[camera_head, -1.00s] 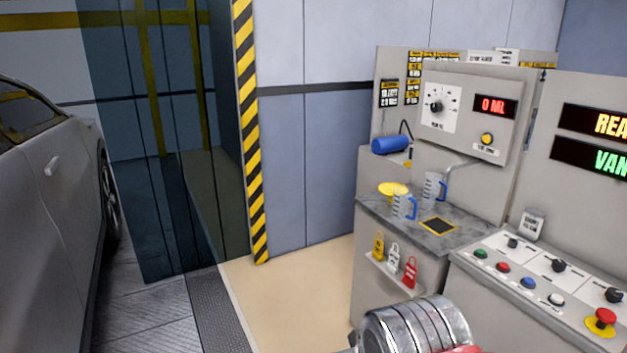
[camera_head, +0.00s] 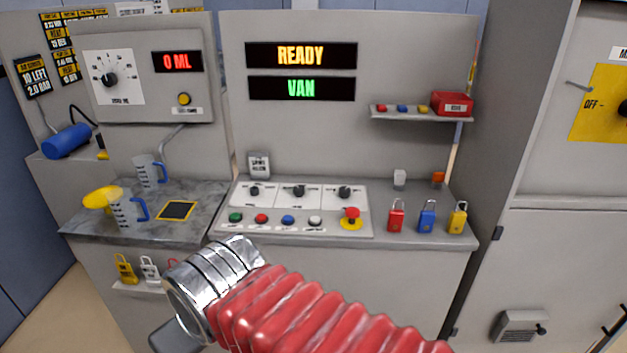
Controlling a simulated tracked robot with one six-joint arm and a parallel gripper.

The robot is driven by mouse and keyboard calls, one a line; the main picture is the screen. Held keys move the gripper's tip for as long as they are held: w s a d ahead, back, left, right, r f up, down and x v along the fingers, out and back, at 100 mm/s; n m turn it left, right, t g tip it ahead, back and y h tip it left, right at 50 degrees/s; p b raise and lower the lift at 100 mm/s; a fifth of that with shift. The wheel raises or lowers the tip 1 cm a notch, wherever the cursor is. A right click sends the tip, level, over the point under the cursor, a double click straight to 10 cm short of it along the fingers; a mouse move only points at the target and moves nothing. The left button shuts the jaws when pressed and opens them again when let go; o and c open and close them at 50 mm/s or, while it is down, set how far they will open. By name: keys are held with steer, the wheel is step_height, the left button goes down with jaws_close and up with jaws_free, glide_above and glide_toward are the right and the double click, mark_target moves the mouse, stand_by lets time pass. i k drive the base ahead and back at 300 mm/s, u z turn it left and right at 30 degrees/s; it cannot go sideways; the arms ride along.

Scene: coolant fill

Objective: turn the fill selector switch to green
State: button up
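A console panel (camera_head: 330,226) in the middle shows three dark rotary switches in a row: a left one (camera_head: 254,191), a middle one (camera_head: 299,191) and a right one (camera_head: 344,192). Their labels are too small to read, so I cannot tell which is the fill selector. A green button (camera_head: 236,217) sits below the left switch. Another dial (camera_head: 109,80) is on the dispenser box at upper left. My arm, with red bellows and a metal collar, crosses the lower foreground. A dark part of my gripper (camera_head: 175,337) shows below the collar, apart from the switches; its fingertips cannot be made out.
The display reads READY and VAN (camera_head: 301,88); the dispenser display (camera_head: 177,62) reads 0 ML. A red mushroom button (camera_head: 351,214) is at the panel's right. Red, blue and yellow padlocks (camera_head: 427,217) stand beside it. Measuring jugs (camera_head: 127,210) stand on the left counter.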

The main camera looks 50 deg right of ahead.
mark_target(299, 190)
steer(key=z, duration=0.5)
steer(key=i, duration=0.85)
steer(key=z, duration=0.45)
